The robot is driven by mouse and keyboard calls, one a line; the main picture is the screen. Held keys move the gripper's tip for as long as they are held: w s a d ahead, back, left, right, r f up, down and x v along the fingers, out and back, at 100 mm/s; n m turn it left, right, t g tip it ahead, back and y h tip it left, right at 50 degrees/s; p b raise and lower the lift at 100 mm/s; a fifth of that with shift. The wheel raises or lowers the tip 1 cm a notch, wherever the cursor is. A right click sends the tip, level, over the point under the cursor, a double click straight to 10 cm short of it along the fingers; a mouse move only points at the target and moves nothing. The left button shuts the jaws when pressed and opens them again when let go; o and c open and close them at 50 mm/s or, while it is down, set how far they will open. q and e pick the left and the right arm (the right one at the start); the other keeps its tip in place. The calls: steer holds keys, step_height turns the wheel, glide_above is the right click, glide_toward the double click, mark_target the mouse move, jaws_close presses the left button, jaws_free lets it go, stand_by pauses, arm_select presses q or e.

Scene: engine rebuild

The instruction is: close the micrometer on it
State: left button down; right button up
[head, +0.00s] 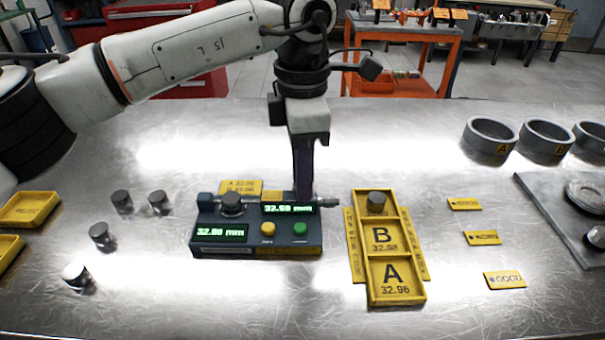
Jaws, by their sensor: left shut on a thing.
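The micrometer (257,246) is a dark blue bench unit in the middle of the table, with two green displays that both appear to read about 32.9 mm, last digit unclear. A dark grey cylinder (231,205) stands upright at its left part, by the anvil. The grey thimble (328,203) sticks out at its right end. My left gripper (304,195) points straight down at the right end of the micrometer, shut on the spindle or thimble part. Its fingertips partly hide what they grip. My right gripper is out of view.
Several loose dark cylinders (122,202) stand or lie left of the micrometer. A yellow tray (368,297) with sections marked A and B is at right, a cylinder (376,203) in its top section. Yellow tags (482,238), grey rings (490,137) and a grey plate (545,215) lie further right.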

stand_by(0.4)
arm_select(q)
steer(key=c, duration=1.5)
jaws_free()
steer(key=shift+r, duration=0.1)
step_height(320, 180, up, 10)
steer(key=shift+r, duration=0.1)
